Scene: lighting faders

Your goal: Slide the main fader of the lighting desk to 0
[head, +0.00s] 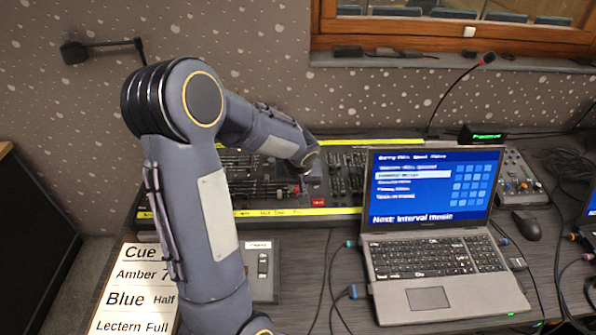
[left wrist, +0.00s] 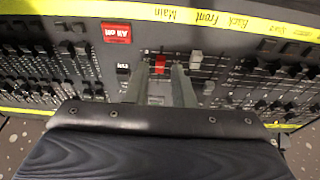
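The lighting desk (head: 240,195) lies on the table, partly hidden behind my left arm in the head view. In the left wrist view, the red main fader knob (left wrist: 160,64) stands under the "Main" label on the yellow strip (left wrist: 172,14). My left gripper (left wrist: 159,72) is over the desk, its two fingers apart on either side of the red knob. Gaps show between knob and fingers. A pale fader knob (left wrist: 196,58) stands just right of the right finger. The fader's scale is too small to read. My right gripper is not in view.
A red "All off" button (left wrist: 116,33) is close left of the main fader. Several black faders flank it. An open laptop (head: 425,235) stands right of the desk, and a cue sheet (head: 128,290) lies at front left. A gooseneck microphone (head: 455,90) rises behind.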

